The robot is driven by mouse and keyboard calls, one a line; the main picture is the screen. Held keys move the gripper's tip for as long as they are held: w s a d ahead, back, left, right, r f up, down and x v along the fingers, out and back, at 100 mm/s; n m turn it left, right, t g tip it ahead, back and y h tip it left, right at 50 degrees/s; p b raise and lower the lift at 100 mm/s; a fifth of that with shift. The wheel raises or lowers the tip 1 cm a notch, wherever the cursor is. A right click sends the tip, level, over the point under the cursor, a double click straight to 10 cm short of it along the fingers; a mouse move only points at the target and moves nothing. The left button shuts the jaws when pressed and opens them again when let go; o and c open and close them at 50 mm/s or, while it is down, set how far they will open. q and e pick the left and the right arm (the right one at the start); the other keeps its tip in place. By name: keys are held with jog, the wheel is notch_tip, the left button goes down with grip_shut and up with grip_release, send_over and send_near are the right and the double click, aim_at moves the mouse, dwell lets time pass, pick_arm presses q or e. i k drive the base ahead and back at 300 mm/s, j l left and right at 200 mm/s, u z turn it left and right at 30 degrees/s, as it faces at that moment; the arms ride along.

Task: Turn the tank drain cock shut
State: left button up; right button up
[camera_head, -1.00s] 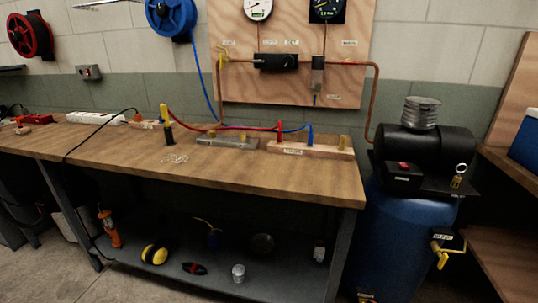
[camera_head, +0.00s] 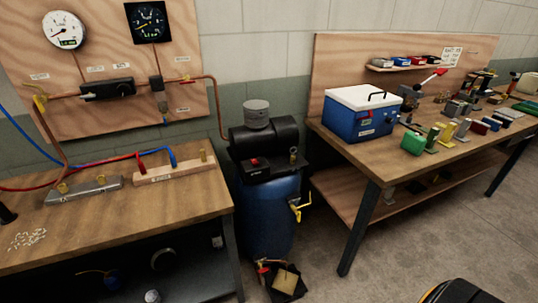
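The blue tank (camera_head: 268,222) stands on the floor between the two benches, under a black compressor (camera_head: 265,138). At the tank's foot is a small brass fitting with a red part (camera_head: 262,268), which looks like the drain cock; it is too small to tell how its handle is turned. A yellow-handled valve (camera_head: 298,208) with a tag sticks out from the tank's right side, higher up. Neither of my grippers is in view.
A dark tray with a tan pad (camera_head: 287,281) lies on the floor beside the tank's foot. The left bench (camera_head: 150,215) and the right bench (camera_head: 375,165), with a blue cooler (camera_head: 358,122), flank the tank. Open floor (camera_head: 400,245) lies to the front right.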

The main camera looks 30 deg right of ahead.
aim_at(263, 270)
jog(key=z, duration=1.2)
jog(key=k, duration=0.85)
